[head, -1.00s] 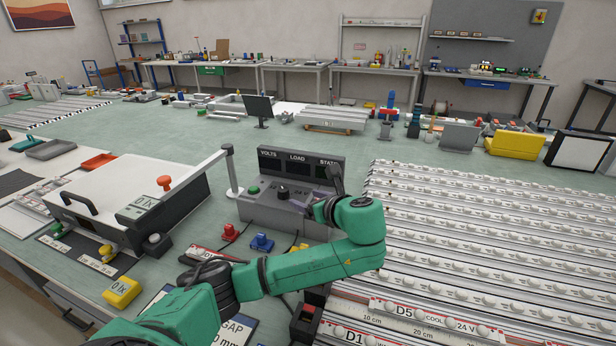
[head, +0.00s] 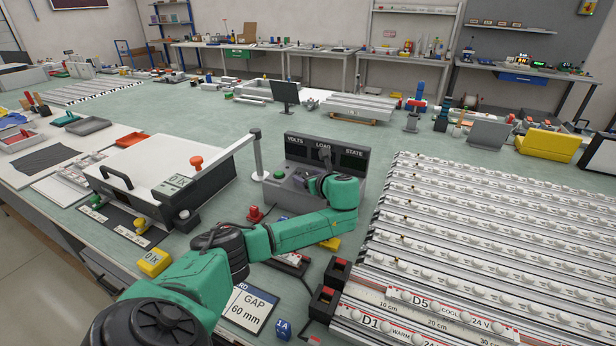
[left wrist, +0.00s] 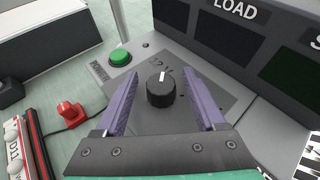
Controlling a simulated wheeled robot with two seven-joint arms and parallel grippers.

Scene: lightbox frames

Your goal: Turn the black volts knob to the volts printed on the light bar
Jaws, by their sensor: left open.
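The black volts knob (left wrist: 160,92) stands on the sloped face of the grey control box (head: 275,192). Its white pointer mark faces the far side, near a printed "12 V". My left gripper (left wrist: 160,74) is open, with one purple finger on each side of the knob and a gap to each. In the head view my left gripper (head: 308,184) is over the box and hides the knob. The light bars (head: 440,262) lie at the right; the nearest labels read "D5 COOL 24 V" and "D1 WARM 24 V". My right gripper is not in view.
A green button (left wrist: 120,58) sits left of the knob. The dark VOLTS, LOAD and STATE displays (head: 325,155) rise behind it. A red plug (head: 255,214) lies in front of the box, and a white-lidded case (head: 150,165) stands left.

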